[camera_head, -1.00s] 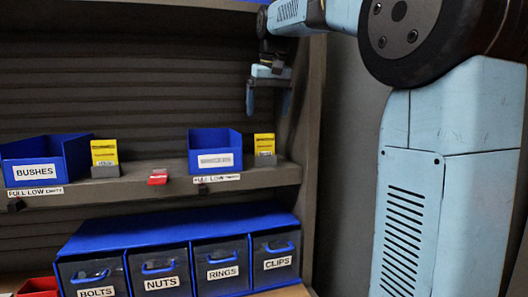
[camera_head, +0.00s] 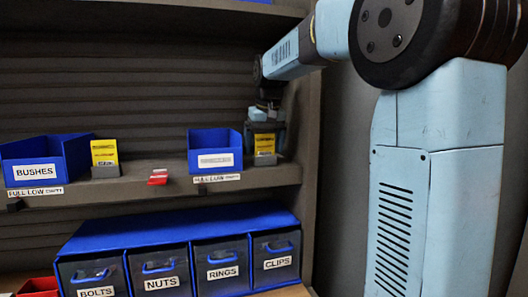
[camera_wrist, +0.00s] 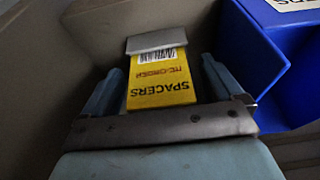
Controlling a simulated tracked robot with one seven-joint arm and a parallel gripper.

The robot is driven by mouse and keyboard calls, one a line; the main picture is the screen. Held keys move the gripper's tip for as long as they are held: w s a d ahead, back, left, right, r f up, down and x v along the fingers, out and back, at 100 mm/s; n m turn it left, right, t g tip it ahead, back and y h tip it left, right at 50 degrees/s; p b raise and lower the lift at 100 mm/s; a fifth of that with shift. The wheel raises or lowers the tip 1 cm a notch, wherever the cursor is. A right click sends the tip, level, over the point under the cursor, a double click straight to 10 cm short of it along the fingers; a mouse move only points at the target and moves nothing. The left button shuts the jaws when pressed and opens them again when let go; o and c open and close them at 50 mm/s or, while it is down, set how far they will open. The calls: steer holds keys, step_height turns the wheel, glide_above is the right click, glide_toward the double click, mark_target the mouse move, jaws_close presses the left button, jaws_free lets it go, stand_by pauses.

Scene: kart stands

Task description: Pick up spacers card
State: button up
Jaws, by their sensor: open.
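The yellow spacers card (camera_head: 265,143) stands in a grey holder (camera_head: 265,160) on the shelf, right of a blue bin. In the wrist view the card (camera_wrist: 160,85) reads SPACERS and RE-ORDER upside down, with a barcode by the pale holder (camera_wrist: 157,41). My gripper (camera_head: 265,130) is at the card, just behind or around its top in the head view. In the wrist view my gripper (camera_wrist: 158,80) is open, with one finger on each side of the card and a gap on both sides.
The blue bin (camera_head: 215,142) stands close left of the card; its wall (camera_wrist: 250,50) is near the right finger. A second yellow card (camera_head: 104,152) stands beside the BUSHES bin (camera_head: 38,175). A red clip (camera_head: 157,177) sits on the shelf edge. Labelled drawers (camera_head: 165,272) are below.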

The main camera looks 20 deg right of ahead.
steer(key=c, duration=1.1)
